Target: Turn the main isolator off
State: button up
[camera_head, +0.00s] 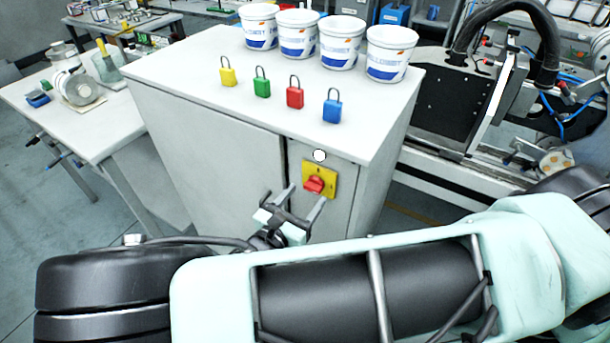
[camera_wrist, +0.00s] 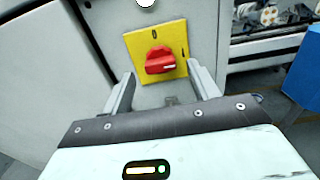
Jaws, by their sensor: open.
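The main isolator is a red rotary knob (camera_head: 313,185) on a yellow square plate (camera_head: 327,172), set in the front of the grey cabinet (camera_head: 215,140) near its right edge. In the wrist view the red knob (camera_wrist: 160,60) lies roughly horizontal, with a white mark at its right end. The yellow plate (camera_wrist: 145,40) carries dark marks at its top and right. My gripper (camera_head: 302,195) is open in front of the cabinet. In the wrist view its fingers (camera_wrist: 164,78) stand apart to either side below the knob, with nothing between them and no clear contact.
Yellow, green, red and blue padlocks (camera_head: 332,108) and several white tubs (camera_head: 391,55) stand on the cabinet top. A white round lamp or button (camera_head: 320,155) sits above the plate. A side table (camera_head: 95,125) stands left; machinery (camera_head: 455,110) stands right.

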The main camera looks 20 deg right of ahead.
aim_at(311, 190)
jog(key=shift+p+x, duration=0.45)
jog(key=shift+x, duration=1.25)
jog(key=c, duration=1)
